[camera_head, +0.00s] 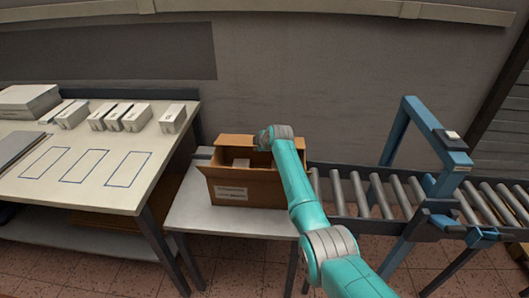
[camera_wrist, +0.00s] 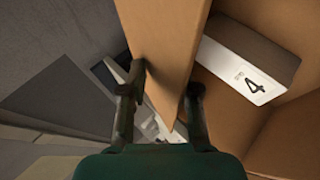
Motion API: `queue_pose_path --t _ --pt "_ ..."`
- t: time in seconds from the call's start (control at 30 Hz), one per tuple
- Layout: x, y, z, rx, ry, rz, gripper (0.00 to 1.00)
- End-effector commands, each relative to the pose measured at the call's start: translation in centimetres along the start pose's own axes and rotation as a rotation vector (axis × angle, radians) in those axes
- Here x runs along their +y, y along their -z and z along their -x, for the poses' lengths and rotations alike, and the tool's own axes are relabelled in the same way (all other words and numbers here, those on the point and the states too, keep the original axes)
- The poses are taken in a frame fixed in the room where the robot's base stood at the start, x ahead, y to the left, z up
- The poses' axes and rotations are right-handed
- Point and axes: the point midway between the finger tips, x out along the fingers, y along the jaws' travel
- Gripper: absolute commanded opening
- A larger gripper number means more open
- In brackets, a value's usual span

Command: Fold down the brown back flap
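The brown carton (camera_head: 250,190) stands open on a small table, with a white label on its front. Its back flap (camera_head: 234,140) stands up along the far edge in the head view. My gripper (camera_head: 264,140) is at the carton's far side, partly hidden by my wrist. In the wrist view, a brown flap (camera_wrist: 170,45), apparently the back one, reaches between the two fingers of my gripper (camera_wrist: 166,82). The fingers are spread apart; contact with the flap is unclear. A white box marked 4 (camera_wrist: 245,65) lies inside the carton; it also shows in the head view (camera_head: 241,163).
A roller conveyor (camera_head: 350,190) with a blue frame (camera_head: 435,150) stands to the right. A worktable (camera_head: 60,185) with outlined rectangles and several white boxes (camera_head: 120,117) stands to the left. A wall is behind the carton.

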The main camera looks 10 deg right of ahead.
Motion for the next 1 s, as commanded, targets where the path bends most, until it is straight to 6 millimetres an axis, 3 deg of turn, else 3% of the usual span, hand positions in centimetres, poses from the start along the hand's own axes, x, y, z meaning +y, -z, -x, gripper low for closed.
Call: queue_pose_path --t 1.0 --pt "-2.7 -0.2 5.6 0.0 -0.002 0.001 0.29"
